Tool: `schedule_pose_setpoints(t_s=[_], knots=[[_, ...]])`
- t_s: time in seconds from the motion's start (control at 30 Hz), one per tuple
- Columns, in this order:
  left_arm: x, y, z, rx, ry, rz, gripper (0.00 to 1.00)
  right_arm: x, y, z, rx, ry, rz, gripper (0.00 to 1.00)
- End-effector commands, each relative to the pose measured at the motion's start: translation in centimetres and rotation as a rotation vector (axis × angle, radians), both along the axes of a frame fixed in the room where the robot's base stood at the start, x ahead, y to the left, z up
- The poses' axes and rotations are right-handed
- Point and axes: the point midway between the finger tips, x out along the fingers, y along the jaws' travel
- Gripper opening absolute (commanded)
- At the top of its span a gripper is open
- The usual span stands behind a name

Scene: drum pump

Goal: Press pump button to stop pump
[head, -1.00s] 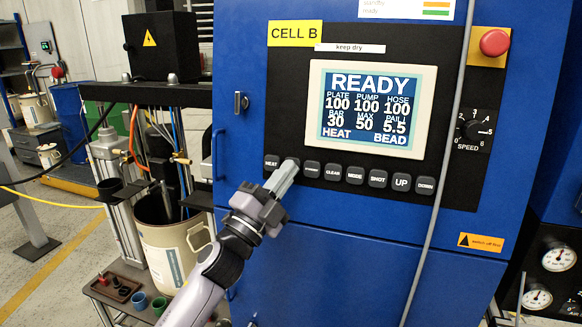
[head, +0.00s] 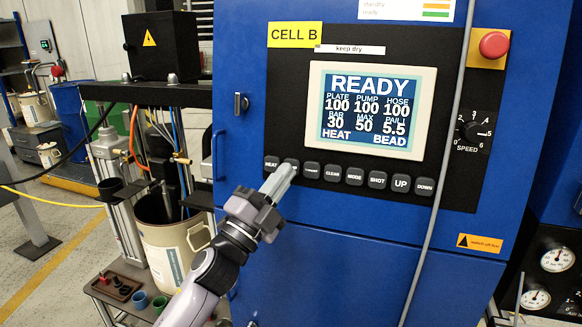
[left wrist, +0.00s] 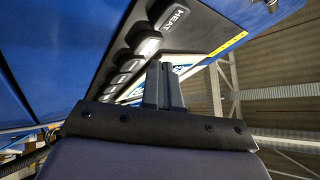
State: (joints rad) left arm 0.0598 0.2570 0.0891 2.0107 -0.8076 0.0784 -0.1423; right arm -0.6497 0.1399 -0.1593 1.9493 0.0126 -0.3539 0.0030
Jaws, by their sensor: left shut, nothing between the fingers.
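The blue cabinet's control panel has a display (head: 372,108) reading READY, with a row of dark buttons below it. The HEAT button (head: 271,163) is at the left end and also shows in the left wrist view (left wrist: 174,19). My left gripper (head: 284,172) is shut and empty, its tips over the second button from the left. They hide most of that button and its label in the head view. In the left wrist view the shut fingers (left wrist: 163,82) point up at the button row. I cannot tell whether they touch a button. My right gripper is not in view.
A red push button (head: 494,44) on a yellow plate and a speed dial (head: 474,130) are right of the display. A grey cable (head: 437,190) hangs down the cabinet front. A pail (head: 172,250) stands under the pump frame at left.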

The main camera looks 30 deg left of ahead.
Motion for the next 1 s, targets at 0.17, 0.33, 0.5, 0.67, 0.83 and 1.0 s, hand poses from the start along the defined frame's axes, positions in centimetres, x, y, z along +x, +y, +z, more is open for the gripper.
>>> schedule_pose_setpoints(t_s=[0.17,0.33,0.5,0.67,0.83,1.0], knots=[[-1.4,-0.3,0.3,-0.002,0.002,-0.001,0.00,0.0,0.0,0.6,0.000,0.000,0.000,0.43],[-3.0,-0.7,0.6,-0.002,0.001,0.000,0.00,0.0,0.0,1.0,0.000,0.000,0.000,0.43],[-4.4,-1.1,0.9,-0.001,0.000,-0.001,0.00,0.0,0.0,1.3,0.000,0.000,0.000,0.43],[-4.7,-1.1,0.9,0.000,0.001,0.001,0.00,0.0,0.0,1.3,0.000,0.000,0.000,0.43],[-4.7,-1.1,0.9,0.000,0.000,0.000,0.00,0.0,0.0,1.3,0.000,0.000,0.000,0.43],[-4.7,-1.1,0.9,0.000,0.000,0.000,0.00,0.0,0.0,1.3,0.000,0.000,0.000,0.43]])
